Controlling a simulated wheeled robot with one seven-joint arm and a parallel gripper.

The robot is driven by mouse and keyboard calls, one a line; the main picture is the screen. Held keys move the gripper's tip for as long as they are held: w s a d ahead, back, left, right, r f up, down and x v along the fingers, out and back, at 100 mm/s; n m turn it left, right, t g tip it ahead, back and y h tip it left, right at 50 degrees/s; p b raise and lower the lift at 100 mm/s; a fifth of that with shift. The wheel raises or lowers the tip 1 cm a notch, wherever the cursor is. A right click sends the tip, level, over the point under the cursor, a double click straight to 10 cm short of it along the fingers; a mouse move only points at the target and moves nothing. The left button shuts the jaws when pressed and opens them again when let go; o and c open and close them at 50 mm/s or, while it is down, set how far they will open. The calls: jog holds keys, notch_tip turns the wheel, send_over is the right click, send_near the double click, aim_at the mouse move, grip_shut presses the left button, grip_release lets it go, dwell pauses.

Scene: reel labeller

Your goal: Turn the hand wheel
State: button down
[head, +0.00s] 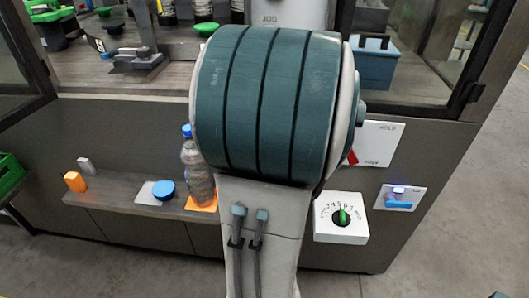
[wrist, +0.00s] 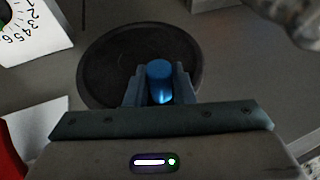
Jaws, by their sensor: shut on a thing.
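The hand wheel is a dark round disc (wrist: 105,62) on the grey panel in the wrist view. A blue upright handle (wrist: 159,69) stands out from it, off the disc's centre. My gripper (wrist: 160,88) is shut on the blue handle, with one finger on each side of it. The fingers and handle hide part of the wheel's near edge. In the head view the wheel and my gripper are hidden behind my large teal and grey arm link.
A white dial plate with a green knob (head: 342,216) is on the panel right of my arm, with a blue-lit switch (head: 398,199) beyond it. A red part (head: 351,157) sits by a white plate. A bottle (head: 197,170), blue button (head: 163,190) and orange block (head: 75,182) are on the left ledge.

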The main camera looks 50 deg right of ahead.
jog(key=shift+s+d+f, duration=0.1)
jog(key=shift+s+d, duration=0.35)
jog(key=shift+s, duration=0.35)
jog(key=c, duration=1.3)
grip_release()
jog(key=shift+d, duration=0.1)
jog(key=shift+o, duration=0.2)
jog(key=p+v, duration=0.2)
jog(key=v, duration=1.1)
jog(key=shift+a+r, duration=0.4)
jog(key=shift+r, duration=0.05)
jog(key=shift+w, duration=0.15)
jog(key=shift+c, duration=0.3)
